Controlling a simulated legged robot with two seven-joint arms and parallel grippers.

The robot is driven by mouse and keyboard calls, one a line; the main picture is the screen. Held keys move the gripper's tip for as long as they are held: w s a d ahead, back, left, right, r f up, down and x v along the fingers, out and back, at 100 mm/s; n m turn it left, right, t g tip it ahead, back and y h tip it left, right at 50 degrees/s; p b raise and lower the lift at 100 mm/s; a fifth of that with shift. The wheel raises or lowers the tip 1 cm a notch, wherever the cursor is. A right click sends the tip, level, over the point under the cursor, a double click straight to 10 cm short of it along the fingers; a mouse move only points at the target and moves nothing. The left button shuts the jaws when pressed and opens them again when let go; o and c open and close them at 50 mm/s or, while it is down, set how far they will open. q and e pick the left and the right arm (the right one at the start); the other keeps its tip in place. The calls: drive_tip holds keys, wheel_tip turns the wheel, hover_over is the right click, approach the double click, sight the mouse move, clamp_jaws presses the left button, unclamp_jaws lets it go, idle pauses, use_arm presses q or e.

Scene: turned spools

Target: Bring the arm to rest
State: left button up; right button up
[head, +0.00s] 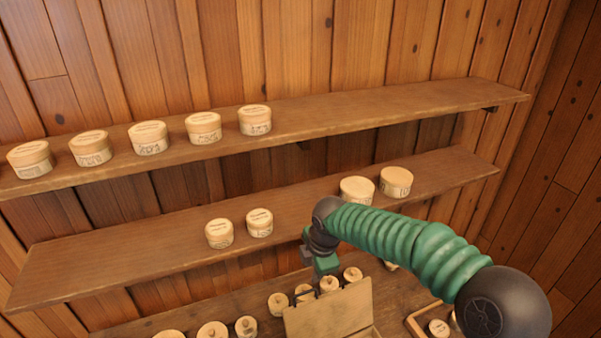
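My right arm comes in from the lower right with a green ribbed sleeve. Its gripper (321,284) points down in front of the lower shelf, above the worktop. Its fingers are small and dark against the lidded pieces behind, so I cannot tell whether they are open or shut. I see nothing clearly held. My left gripper is not in view.
Several round lidded boxes (149,138) stand on the upper shelf (380,118). The lower shelf (130,250) holds small boxes (259,223) and larger ones (396,182).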

drive_tip(key=s+d+f+m+b, duration=0.7)
drive_tip(key=s+f+m, duration=0.3)
drive_tip(key=s+f, duration=0.1)
drive_tip(key=s+d+f+m+h+b, duration=0.1)
drive_tip(key=s+d+f+m+b, duration=0.6)
drive_tip(key=s+f+m, duration=0.4)
drive_tip(key=s+f, duration=0.1)
drive_tip(key=s, duration=0.2)
drive_tip(key=shift+m+b, duration=0.3)
drive_tip(key=shift+b, duration=0.1)
drive_tip(key=shift+s, duration=0.1)
